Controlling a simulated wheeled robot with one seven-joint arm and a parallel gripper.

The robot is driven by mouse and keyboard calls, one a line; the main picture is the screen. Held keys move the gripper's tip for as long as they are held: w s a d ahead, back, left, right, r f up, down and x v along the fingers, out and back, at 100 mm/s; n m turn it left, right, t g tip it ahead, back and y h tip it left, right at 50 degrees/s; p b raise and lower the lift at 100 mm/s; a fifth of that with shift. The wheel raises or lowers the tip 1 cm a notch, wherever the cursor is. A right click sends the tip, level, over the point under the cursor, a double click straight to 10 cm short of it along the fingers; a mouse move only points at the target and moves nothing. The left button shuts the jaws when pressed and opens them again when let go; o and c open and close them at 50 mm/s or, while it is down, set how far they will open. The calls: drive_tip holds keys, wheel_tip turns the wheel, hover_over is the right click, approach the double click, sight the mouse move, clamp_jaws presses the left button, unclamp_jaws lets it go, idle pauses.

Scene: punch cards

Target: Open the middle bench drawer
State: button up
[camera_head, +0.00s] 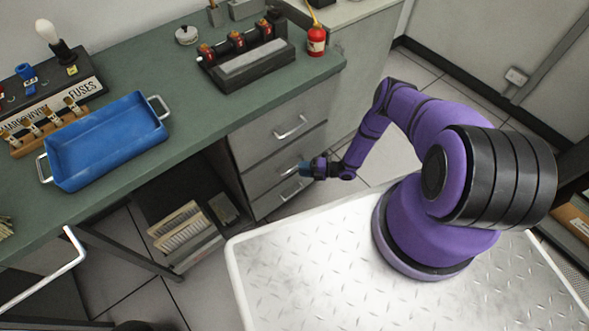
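The grey bench drawer unit has three stacked drawers, and all look closed. The middle drawer (262,177) is a plain grey front. My gripper (301,168) is in front of it at the height of its handle and hides part of that front. The fingertips are small and dark here, so I cannot tell whether they are open, shut, or touching the handle. The top drawer (265,131) has a bare silver bar handle (290,127). The bottom drawer (268,206) has its handle just below my gripper.
The green benchtop (190,75) carries a blue tray (105,140), a fuse rack (52,103), a black block with red parts (245,62) and a red oil can (316,40). An open shelf (185,225) with card stacks lies left of the drawers. Tiled floor shows to the right.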

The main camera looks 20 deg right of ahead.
drive_tip(key=shift+x, duration=1.85)
drive_tip(key=shift+c, duration=0.2)
clamp_jaws()
